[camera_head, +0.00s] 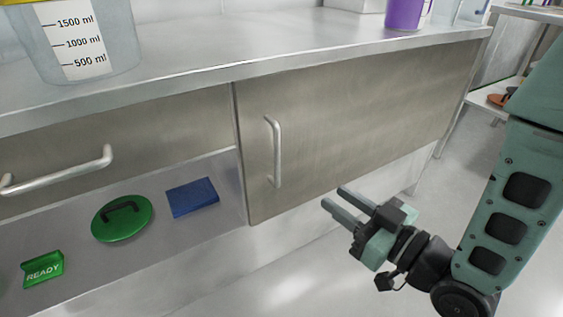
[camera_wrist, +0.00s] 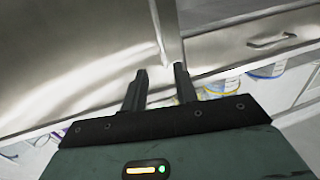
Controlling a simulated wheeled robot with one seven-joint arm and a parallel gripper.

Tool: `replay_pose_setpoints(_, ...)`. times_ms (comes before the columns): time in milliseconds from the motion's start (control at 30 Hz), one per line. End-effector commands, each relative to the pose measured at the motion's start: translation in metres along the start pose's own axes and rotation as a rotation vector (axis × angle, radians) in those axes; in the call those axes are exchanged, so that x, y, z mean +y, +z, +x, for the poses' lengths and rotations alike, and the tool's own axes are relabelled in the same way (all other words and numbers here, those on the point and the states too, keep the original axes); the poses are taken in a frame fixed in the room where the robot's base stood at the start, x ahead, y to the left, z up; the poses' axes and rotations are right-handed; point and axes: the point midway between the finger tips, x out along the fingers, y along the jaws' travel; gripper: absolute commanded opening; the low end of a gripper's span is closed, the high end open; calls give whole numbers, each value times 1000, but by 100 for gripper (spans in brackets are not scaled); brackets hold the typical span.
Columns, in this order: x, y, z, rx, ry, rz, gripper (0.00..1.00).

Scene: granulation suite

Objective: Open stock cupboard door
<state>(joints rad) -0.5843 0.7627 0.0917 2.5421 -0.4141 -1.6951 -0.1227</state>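The cupboard door (camera_head: 350,125) is a brushed-metal panel under the worktop. It looks shut, flush with the front. Its vertical bar handle (camera_head: 274,150) is near the door's left edge. My gripper (camera_head: 333,200) is in front of the door's lower edge, right of and below the handle, apart from it. Its two fingers are spread with nothing visible between them. The wrist view also shows the open gripper (camera_wrist: 160,70), with metal panels and an upright strip (camera_wrist: 168,30) beyond the fingertips. I cannot tell whether that strip is the handle.
Left of the door is a drawer front with a bar handle (camera_head: 60,172). Below lie a green lid (camera_head: 122,228), a blue block (camera_head: 193,198) and a green READY sign (camera_head: 43,270). A measuring jug (camera_head: 110,50) and purple container (camera_head: 403,14) stand on the worktop (camera_head: 220,50).

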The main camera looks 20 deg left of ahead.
Motion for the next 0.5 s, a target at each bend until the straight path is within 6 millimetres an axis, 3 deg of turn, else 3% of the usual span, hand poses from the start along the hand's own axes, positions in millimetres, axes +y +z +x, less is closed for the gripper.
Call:
replay_pose_setpoints(367,0,4,28,4,1,-3,29)
replay_pose_setpoints(500,-1,0,60,4,-1,-1,29)
